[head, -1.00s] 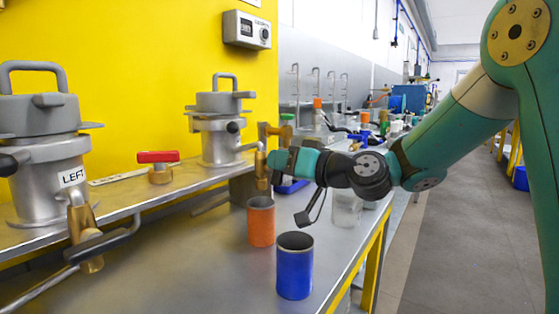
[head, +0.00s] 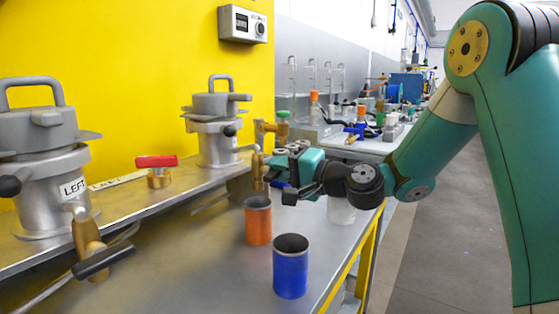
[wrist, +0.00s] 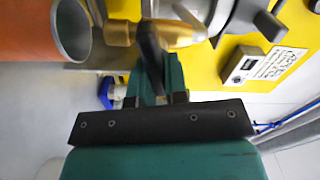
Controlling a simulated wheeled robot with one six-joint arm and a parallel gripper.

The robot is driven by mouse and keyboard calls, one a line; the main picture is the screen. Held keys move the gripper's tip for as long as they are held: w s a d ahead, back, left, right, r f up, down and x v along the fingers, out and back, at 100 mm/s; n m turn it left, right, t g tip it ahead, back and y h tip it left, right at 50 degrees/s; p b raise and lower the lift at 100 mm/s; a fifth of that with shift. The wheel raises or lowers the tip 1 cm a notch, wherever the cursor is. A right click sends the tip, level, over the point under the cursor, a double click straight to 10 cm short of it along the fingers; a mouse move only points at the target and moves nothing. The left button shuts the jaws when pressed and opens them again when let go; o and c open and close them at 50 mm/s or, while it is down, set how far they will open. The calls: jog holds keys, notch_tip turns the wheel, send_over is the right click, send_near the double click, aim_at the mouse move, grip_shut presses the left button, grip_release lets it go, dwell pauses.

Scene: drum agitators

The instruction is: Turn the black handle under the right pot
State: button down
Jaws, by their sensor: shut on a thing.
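The right pot (head: 217,143) is a silver lidded vessel on the shelf by the yellow wall. A brass tap (head: 258,168) shows at its lower right. My gripper (head: 275,170) is at this tap, to its right. In the wrist view the black handle (wrist: 149,42) runs from the brass tap (wrist: 180,35) in between the fingers of my gripper (wrist: 157,88), which are shut on it. In the head view the gripper hides the handle.
The left pot (head: 45,185) has its own brass tap and black handle (head: 103,262). An orange cup (head: 258,226) and a blue cup (head: 291,273) stand on the bench below my gripper. A red-handled valve (head: 158,172) sits between the pots.

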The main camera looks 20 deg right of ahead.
jog(key=shift+d+f+m+p, duration=0.1)
jog(key=shift+m+p, duration=0.2)
jog(key=shift+m, duration=0.35)
jog(key=shift+d+f+m+p, duration=0.1)
jog(key=shift+m+p, duration=0.15)
jog(key=shift+m, duration=0.4)
jog(key=shift+f, duration=0.1)
jog(key=c, duration=1.1)
grip_release()
jog(key=shift+c, duration=0.2)
jog(key=shift+a, duration=0.1)
